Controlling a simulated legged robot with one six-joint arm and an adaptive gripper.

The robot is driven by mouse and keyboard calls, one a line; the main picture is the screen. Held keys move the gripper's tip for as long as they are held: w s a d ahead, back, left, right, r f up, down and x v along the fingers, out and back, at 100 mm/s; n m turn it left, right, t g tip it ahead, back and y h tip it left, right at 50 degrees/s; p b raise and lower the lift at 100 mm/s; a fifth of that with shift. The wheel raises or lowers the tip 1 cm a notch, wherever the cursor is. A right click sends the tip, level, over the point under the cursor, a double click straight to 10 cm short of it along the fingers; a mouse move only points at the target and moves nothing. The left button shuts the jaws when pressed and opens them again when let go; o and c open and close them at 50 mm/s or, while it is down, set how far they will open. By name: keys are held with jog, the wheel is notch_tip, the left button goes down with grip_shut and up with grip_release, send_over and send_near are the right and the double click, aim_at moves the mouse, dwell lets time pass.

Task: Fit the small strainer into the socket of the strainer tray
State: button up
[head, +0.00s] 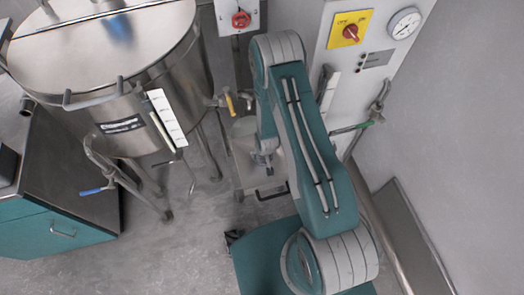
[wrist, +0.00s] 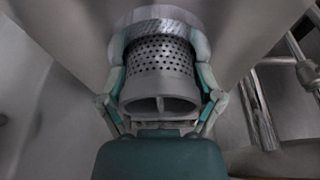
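In the wrist view, the small strainer (wrist: 160,68) is a grey perforated cylinder with a round end and a crossbar facing the camera. My gripper (wrist: 160,80) has its teal-padded fingers on both sides of it, shut on it. The strainer's far end meets a blurred grey round rim (wrist: 160,17); I cannot tell whether this is the tray's socket or how deep the strainer sits. In the head view, my gripper (head: 263,160) is low beside the tank, in front of pale grey metal surfaces. The strainer is too small to make out there, and the strainer tray is not clearly distinguishable.
A large steel tank (head: 115,75) with pipes and a yellow-handled valve (head: 231,105) stands left of my arm. A wall panel with a yellow switch (head: 350,29) and a gauge (head: 405,23) is behind right. A teal cabinet (head: 55,232) stands left; open floor (head: 175,255) lies between.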

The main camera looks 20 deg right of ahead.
jog(key=shift+o, duration=0.2)
jog(key=v, duration=1.2)
dwell(0.6)
